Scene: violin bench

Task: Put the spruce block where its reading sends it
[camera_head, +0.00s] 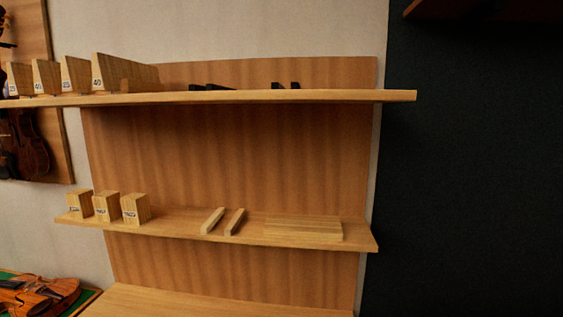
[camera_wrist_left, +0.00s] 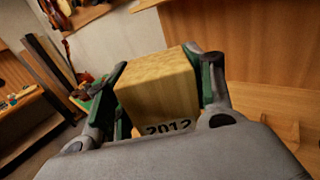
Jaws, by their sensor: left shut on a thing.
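In the left wrist view, my left gripper (camera_wrist_left: 163,68) is shut on a pale spruce block (camera_wrist_left: 158,98), with a finger on each side of it. The block's near face bears the dark number "2012", with its lower part cut off by the grey gripper body. The block and my left gripper do not show in the head view. My right gripper is in neither view.
The head view shows a lower shelf (camera_head: 260,240) with three labelled blocks (camera_head: 106,207), two thin strips (camera_head: 222,221) and a flat board stack (camera_head: 303,227). The upper shelf (camera_head: 340,96) holds numbered wedges (camera_head: 118,75) and dark pieces. A violin (camera_head: 45,296) lies at lower left.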

